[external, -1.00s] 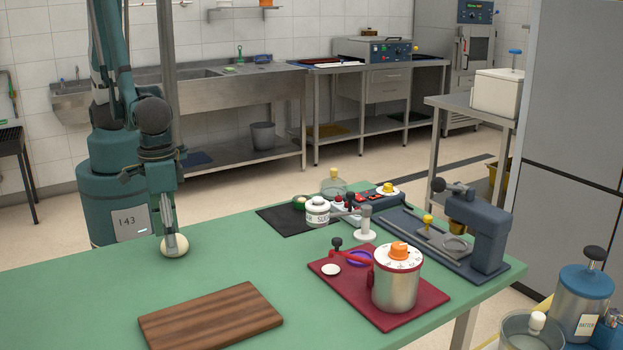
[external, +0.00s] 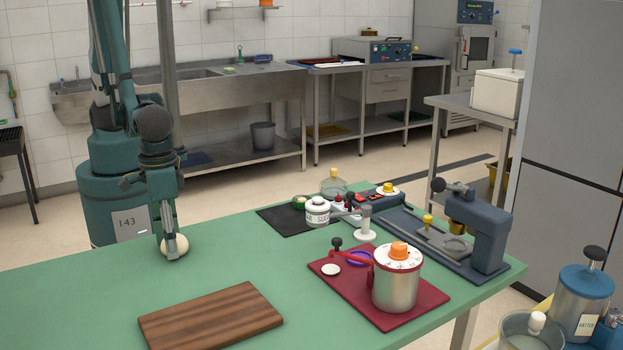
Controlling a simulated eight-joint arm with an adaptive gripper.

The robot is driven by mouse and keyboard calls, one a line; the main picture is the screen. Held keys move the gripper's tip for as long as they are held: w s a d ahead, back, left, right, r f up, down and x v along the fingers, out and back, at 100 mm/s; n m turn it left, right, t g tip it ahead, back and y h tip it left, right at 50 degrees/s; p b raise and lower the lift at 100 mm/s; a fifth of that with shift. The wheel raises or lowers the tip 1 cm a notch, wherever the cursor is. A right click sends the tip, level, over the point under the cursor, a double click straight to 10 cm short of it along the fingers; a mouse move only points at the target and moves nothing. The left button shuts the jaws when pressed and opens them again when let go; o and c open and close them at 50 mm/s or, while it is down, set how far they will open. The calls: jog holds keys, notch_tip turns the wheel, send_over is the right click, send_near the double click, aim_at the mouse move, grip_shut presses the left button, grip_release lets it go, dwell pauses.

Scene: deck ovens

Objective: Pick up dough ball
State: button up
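The pale round dough ball (external: 181,244) rests on the green table (external: 100,300) near its far left edge. My gripper (external: 172,250) points straight down at the ball, with its fingertips low by the table top. A finger covers part of the ball's left front side, and the ball shows to the right of it. I cannot tell whether the fingers touch the ball or how far apart they are.
A wooden board (external: 211,317) lies in front of the gripper. To the right, a red mat (external: 430,296) holds a metal canister (external: 395,289) with an orange knob. A sugar jar (external: 317,211) and a blue press (external: 478,232) stand farther back. The table's left part is clear.

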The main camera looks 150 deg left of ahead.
jog(key=c, duration=0.4)
jog(key=shift+o, duration=0.2)
jog(key=shift+r, duration=0.2)
jog(key=shift+r+p, duration=1)
jog(key=shift+r, duration=3.8)
jog(key=shift+w, duration=0.1)
